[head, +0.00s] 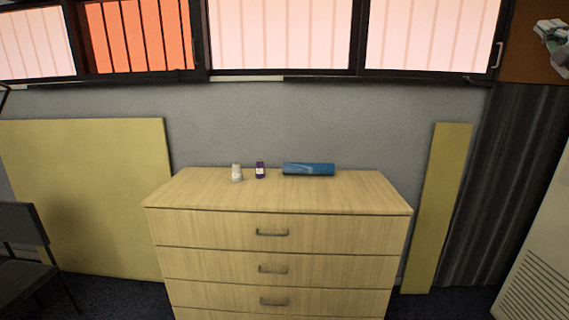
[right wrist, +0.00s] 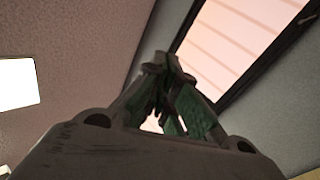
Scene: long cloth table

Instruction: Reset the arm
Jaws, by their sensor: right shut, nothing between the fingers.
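My right gripper (head: 551,38) shows at the upper right edge of the head view, raised high and well away from the furniture. In the right wrist view its green-padded fingers (right wrist: 162,65) come together at the tips, shut with nothing between them. It points up toward the ceiling and a window. My left gripper is not in view.
A wooden drawer chest (head: 280,196) stands ahead, with a white bottle (head: 236,173), a small dark purple bottle (head: 260,170) and a blue cylinder (head: 308,169) on top. A dark chair (head: 22,225) is at left, a pale vented cabinet (head: 540,265) at right.

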